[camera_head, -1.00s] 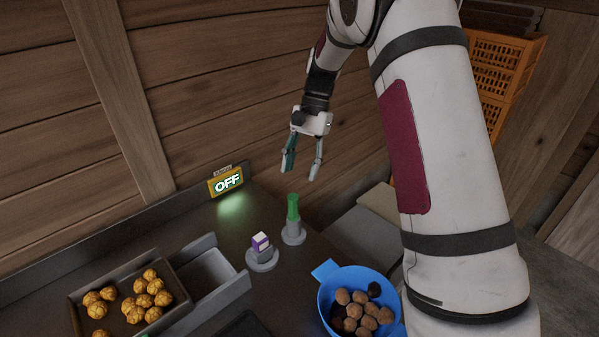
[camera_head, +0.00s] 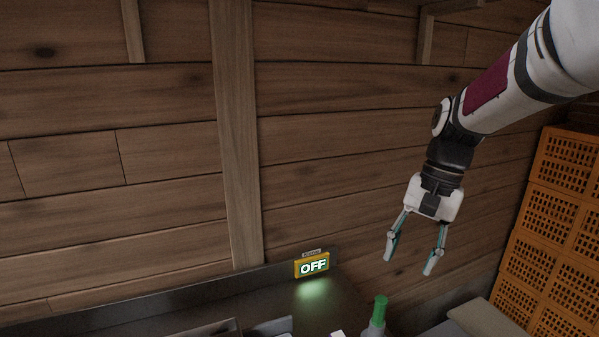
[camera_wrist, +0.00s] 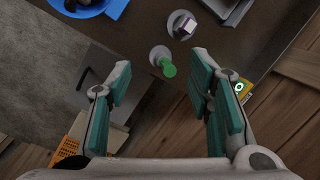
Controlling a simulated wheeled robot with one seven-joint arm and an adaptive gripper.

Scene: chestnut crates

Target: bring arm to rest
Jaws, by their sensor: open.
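My gripper (camera_head: 411,256) hangs from my arm in front of the wooden wall, fingers pointing down, spread open and empty. In the wrist view my gripper (camera_wrist: 163,98) shows two teal-padded fingers with a gap between them and nothing held. The gripper is above and apart from the green-topped grey post (camera_head: 377,314) near the counter's edge. In the wrist view the green post (camera_wrist: 164,64) lies beyond the gap between the fingers.
A lit OFF sign (camera_head: 313,265) stands at the counter's back. Stacked orange crates (camera_head: 553,215) stand at the right. The wrist view shows a blue bowl (camera_wrist: 82,10), partly cut off, and a purple-and-white block (camera_wrist: 184,26) on a round stand. The wall area around my arm is clear.

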